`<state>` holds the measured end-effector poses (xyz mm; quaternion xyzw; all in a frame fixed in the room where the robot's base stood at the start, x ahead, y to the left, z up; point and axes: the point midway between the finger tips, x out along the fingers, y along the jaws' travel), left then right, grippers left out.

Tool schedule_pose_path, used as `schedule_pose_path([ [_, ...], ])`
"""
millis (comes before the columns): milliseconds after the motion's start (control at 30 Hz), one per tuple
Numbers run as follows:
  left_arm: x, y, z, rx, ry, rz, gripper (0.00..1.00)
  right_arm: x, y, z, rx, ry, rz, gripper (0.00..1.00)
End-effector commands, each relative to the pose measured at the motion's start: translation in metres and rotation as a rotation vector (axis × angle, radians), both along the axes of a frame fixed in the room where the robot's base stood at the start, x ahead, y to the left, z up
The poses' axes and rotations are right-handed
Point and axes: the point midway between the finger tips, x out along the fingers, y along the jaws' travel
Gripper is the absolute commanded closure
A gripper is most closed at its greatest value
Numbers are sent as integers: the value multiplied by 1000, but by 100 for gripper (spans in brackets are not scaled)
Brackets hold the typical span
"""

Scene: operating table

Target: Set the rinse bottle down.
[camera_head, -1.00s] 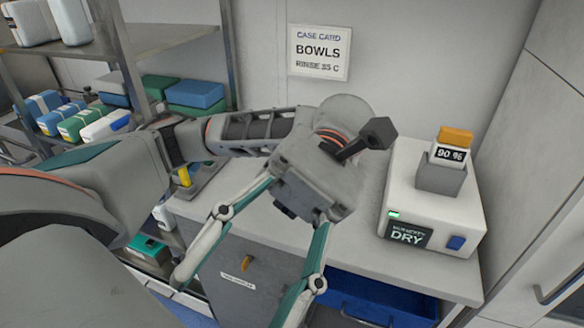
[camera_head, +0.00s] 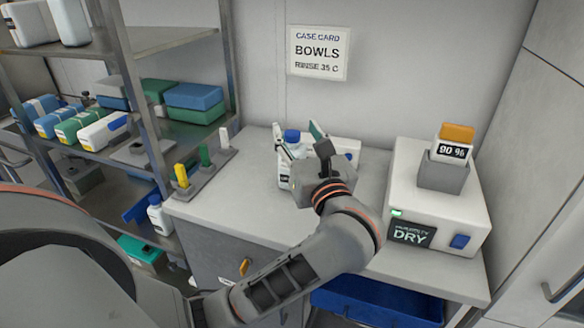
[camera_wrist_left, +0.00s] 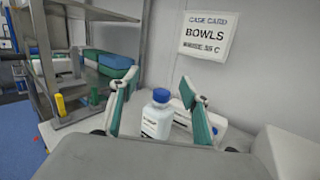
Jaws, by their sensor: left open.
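The rinse bottle (camera_head: 284,168) is white with a blue cap and stands upright on the grey counter (camera_head: 243,191), near the wall. It also shows in the left wrist view (camera_wrist_left: 156,120), between the two fingers. My left gripper (camera_head: 297,131) is open, with a finger on each side of the bottle and a visible gap to it in the wrist view. In the head view my gripper and wrist hide part of the bottle. My right gripper is not in view.
A white box (camera_head: 345,150) lies right of the bottle. The white dryer unit (camera_head: 459,215) with a "90 %" display stands at the right. A grey rack with yellow and green pieces (camera_head: 203,172) is at the counter's left. A blue bin (camera_head: 375,300) is below the front edge.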

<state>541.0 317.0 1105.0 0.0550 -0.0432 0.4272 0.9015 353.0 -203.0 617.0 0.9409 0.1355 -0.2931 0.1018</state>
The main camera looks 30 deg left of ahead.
Motion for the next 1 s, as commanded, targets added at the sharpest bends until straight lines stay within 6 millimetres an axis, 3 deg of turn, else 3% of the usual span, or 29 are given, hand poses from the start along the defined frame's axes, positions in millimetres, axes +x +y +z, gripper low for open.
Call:
schedule_pose_path([
  [33,4,-2,-18,-57,18,-25,53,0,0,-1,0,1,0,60],
  [100,8,-4,-32,-108,30,-47,53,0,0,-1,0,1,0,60],
  [200,13,-3,-40,-138,35,-59,53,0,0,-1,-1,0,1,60],
  [800,56,48,-42,-133,34,-58,53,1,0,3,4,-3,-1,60],
  [1000,61,54,-44,-136,36,-59,53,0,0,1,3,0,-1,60],
])
